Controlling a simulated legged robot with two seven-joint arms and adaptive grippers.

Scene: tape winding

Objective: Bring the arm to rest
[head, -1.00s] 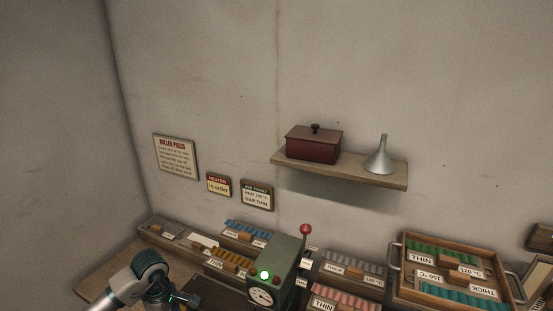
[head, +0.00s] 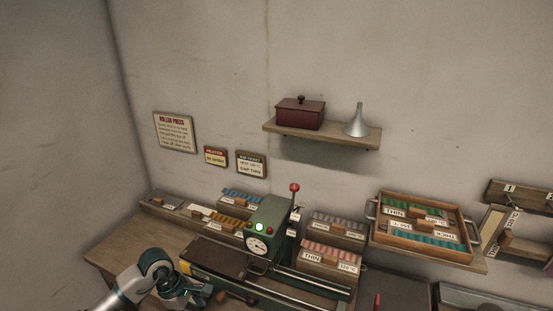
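My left arm comes in from the lower left in the head view, over the front left of the bench. My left gripper (head: 190,295) is at the bottom edge, just in front of the dark plate of the roller press (head: 268,228). Its fingers are small and partly cut off, so I cannot tell whether they are open or shut. The green press has a lit green lamp, a round dial and an upright lever with a red knob (head: 294,187). My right gripper is not in view.
Bins of coloured strips stand behind the press, including a pink one (head: 330,252). A wooden tray (head: 425,251) with handles is at the right. A wall shelf (head: 318,135) holds a dark red box (head: 300,115) and a funnel (head: 358,122). The bench's left end (head: 118,255) is clear.

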